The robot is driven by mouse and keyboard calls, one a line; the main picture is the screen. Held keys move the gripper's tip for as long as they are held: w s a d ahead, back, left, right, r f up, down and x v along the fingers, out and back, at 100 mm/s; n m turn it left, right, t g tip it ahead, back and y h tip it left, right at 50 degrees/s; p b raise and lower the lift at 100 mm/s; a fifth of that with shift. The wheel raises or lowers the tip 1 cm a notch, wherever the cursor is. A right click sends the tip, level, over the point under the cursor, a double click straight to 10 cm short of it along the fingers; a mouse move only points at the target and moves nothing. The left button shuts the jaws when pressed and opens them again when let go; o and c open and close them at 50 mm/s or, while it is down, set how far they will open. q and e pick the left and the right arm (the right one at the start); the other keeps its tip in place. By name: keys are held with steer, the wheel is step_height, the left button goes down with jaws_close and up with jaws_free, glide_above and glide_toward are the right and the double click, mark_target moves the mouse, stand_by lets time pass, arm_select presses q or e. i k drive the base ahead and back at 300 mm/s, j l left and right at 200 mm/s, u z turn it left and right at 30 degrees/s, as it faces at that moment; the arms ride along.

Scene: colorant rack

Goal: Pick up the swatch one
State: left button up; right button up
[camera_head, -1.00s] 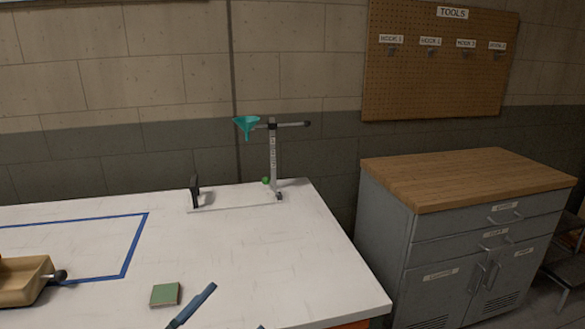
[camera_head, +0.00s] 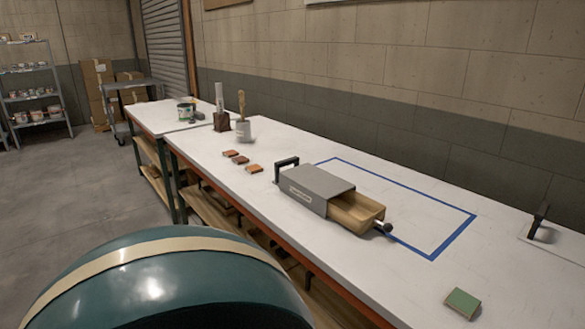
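Several small flat square swatches lie on the white workbench (camera_head: 300,222). Three are in a short row at the bench's left part: a red-brown swatch (camera_head: 230,153), a darker red-brown swatch (camera_head: 240,160) and an orange-brown swatch (camera_head: 253,169). A green swatch (camera_head: 462,303) lies alone near the front edge at the lower right. No label is readable on them, so I cannot tell which is swatch one. Neither of my grippers is in view.
A grey box-like case (camera_head: 316,186) with a black handle and a protruding wooden drawer (camera_head: 356,212) stands mid-bench, partly over a blue taped outline (camera_head: 455,238). A grey pot with a brush (camera_head: 243,130) stands farther left. Clear bench lies around the green swatch.

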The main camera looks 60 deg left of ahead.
mark_target(255, 168)
steer(key=u, duration=2.35)
steer(key=z, duration=0.7)
steer(key=i+j+z, duration=0.1)
steer(key=j+z, duration=1)
steer(key=j, duration=0.35)
steer(key=k+j+z, duration=0.2)
steer(key=j, duration=0.35)
steer(key=k+j, duration=0.1)
steer(key=j, duration=0.95)
steer(key=k+j+z, duration=0.1)
steer(key=j, duration=0.4)
steer(key=k+j, duration=0.15)
steer(key=j, duration=0.4)
